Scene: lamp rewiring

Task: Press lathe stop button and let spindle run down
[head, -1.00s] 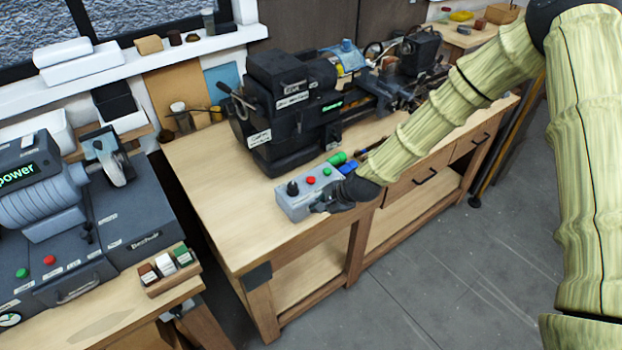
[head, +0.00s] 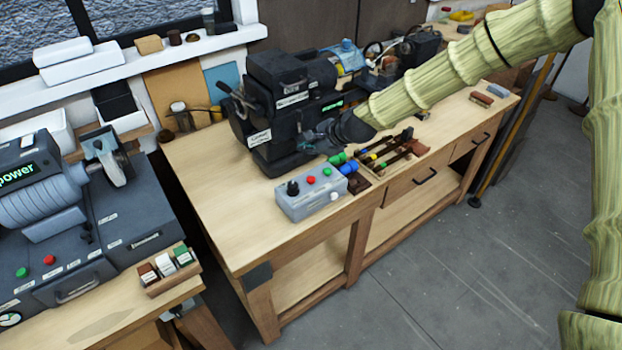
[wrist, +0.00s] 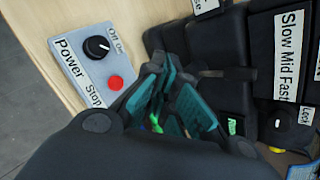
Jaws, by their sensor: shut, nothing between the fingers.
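The grey control box (head: 294,204) stands near the front left of the lathe's bench. It carries a black knob, a red button (head: 311,181), a green button (head: 327,172) and a white one. In the wrist view the red stop button (wrist: 115,83) sits beside the label "Stop", below the knob (wrist: 97,47) marked off and on. The dark lathe (head: 285,100) stands behind the box; I cannot tell whether its spindle turns. My gripper (head: 306,146) is shut and empty, above and behind the box against the lathe front, apart from the red button. Its teal fingers (wrist: 165,95) partly hide the box's right side.
A rack of coloured-handled tools (head: 385,152) lies right of the box. A grinder-like machine (head: 60,205) and a small wooden block holder (head: 171,272) stand on the left bench. The bench's front left top is clear.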

